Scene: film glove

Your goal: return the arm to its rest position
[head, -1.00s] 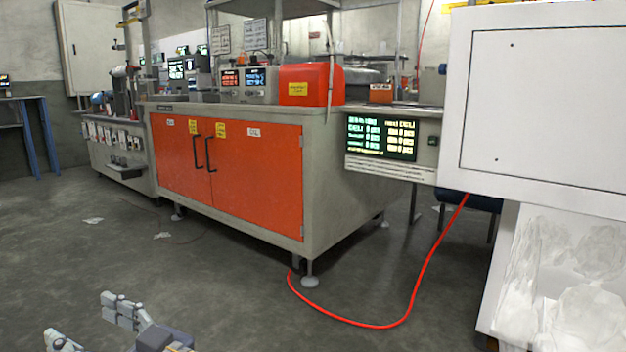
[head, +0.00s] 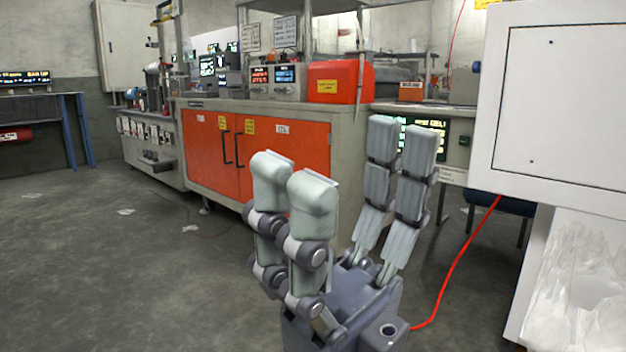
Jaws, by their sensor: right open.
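My right gripper (head: 345,173) stands upright in the lower middle of the head view. Its grey fingers point up and are spread apart, with nothing between them. It is open and empty. It hides part of the orange-doored cabinet and part of the green-lit display panel behind it. My left gripper is not in view.
A grey machine cabinet with orange doors (head: 240,155) stands behind the gripper. A white panel box (head: 565,105) is at the right, above a bin of clear film (head: 585,285). A red hose (head: 462,255) runs down to the floor. The floor at left (head: 110,270) is mostly clear, with paper scraps.

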